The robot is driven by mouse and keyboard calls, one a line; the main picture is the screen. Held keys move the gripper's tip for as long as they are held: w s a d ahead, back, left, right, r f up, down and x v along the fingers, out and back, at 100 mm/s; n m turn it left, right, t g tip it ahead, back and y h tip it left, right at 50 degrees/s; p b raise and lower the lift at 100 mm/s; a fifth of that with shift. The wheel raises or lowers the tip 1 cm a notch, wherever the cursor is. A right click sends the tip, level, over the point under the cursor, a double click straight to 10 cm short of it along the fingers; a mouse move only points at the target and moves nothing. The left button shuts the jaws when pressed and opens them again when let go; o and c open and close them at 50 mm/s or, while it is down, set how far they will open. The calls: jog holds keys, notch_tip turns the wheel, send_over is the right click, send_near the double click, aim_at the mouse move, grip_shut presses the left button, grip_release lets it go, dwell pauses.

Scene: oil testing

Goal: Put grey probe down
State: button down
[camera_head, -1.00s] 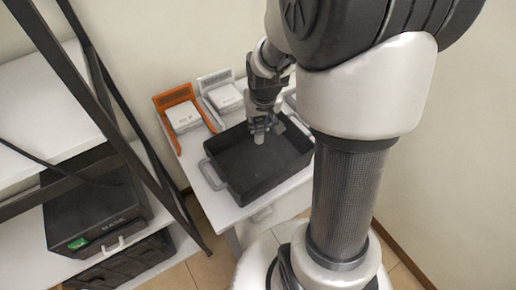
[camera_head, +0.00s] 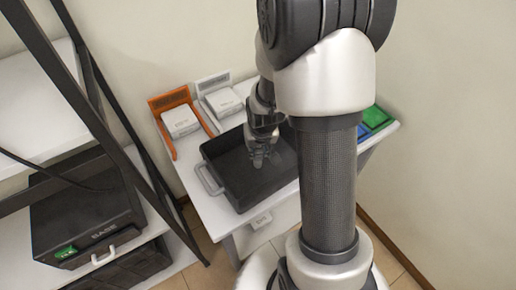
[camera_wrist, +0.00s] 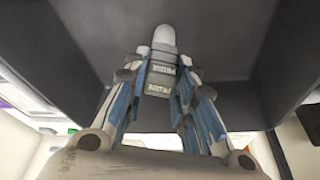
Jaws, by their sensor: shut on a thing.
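My gripper (camera_head: 262,158) is inside the dark tray (camera_head: 213,184) on the white table, pointing down over its inner floor. In the wrist view, my gripper (camera_wrist: 164,62) is shut on the grey probe (camera_wrist: 160,83), a dark grey block with pale lettering and a rounded whitish tip. The tip points toward the dark inner surface of the tray (camera_wrist: 240,35). I cannot tell whether the tip touches it. In the head view the probe is too small and hidden to make out.
An orange holder (camera_head: 168,100) and a white holder (camera_head: 213,84) with white boxes stand behind the tray. Green (camera_head: 376,117) and blue (camera_head: 363,131) items lie at the table's right. A shelf with a black box (camera_head: 85,215) stands left. My arm hides part of the table.

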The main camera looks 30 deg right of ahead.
jog(key=shift+f, duration=0.2)
jog(key=c, duration=1.3)
grip_release()
jog(key=shift+r, duration=0.2)
jog(key=shift+r, duration=0.35)
jog(key=s+a+r+n+t+p, duration=0.15)
jog(key=s+a+r, duration=0.3)
jog(key=r, duration=0.65)
jog(key=s+a+r+g+p, duration=0.1)
jog(key=s+a+r+p, duration=0.4)
jog(key=r, duration=0.7)
jog(key=s+a+r, duration=0.1)
jog(key=s, duration=0.2)
jog(key=s+a+r+n+b, duration=0.1)
jog(key=s+r, duration=0.1)
jog(key=s, duration=0.1)
jog(key=s+a+r+n+t+y+b, duration=0.1)
jog(key=s, duration=0.3)
jog(key=shift+s+a+r, duration=0.1)
jog(key=shift+a+r, duration=0.05)
